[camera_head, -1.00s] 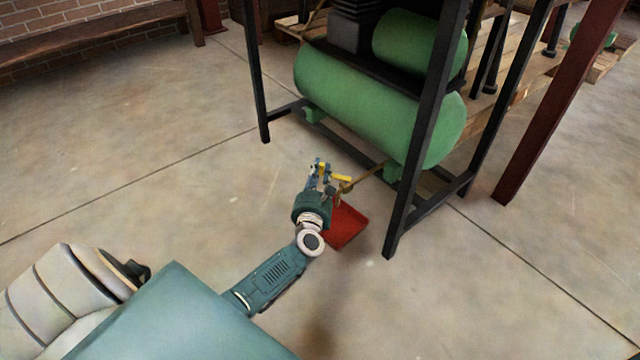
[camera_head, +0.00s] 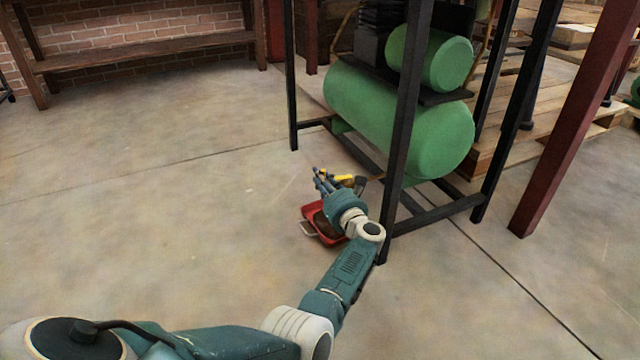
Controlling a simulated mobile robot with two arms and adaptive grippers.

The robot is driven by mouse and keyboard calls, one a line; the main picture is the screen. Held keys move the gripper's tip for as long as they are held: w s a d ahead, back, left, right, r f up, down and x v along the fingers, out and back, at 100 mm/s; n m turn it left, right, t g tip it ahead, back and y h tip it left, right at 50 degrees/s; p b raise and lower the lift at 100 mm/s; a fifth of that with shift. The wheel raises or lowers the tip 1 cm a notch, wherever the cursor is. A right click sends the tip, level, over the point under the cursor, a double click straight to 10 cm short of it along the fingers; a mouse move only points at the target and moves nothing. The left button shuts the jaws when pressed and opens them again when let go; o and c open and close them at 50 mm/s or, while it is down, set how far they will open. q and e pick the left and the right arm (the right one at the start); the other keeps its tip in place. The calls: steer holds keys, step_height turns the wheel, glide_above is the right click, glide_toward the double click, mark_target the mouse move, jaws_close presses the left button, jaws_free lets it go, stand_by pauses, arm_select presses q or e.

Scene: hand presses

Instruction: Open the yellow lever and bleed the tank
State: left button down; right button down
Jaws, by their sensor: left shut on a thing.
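The green tank (camera_head: 380,115) lies in a black metal frame (camera_head: 402,130) on the floor. The yellow lever (camera_head: 344,178) shows small and bright low in front of the tank, close to the frame's near post. My left gripper (camera_head: 326,181) is at the lever, with its fingers shut on it; the hand and wrist partly cover the lever and its valve. A red tray (camera_head: 309,212) with a light handle sits on the floor below the gripper, and something brownish shows inside it. My right gripper is not in view.
A smaller green cylinder (camera_head: 430,58) sits above the tank. A dark red post (camera_head: 575,120) stands to the right, and wooden pallets (camera_head: 510,125) lie behind the frame. A bench (camera_head: 140,50) stands along the brick wall. The floor at left is clear.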

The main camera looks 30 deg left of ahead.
arm_select(q)
steer(key=shift+r+n+g+y, duration=0.3)
steer(key=shift+r, duration=0.2)
steer(key=c, duration=1.6)
jaws_free()
steer(key=shift+r, duration=0.1)
steer(key=shift+f, duration=0.25)
step_height(320, 180, up, 10)
steer(key=shift+r, duration=0.1)
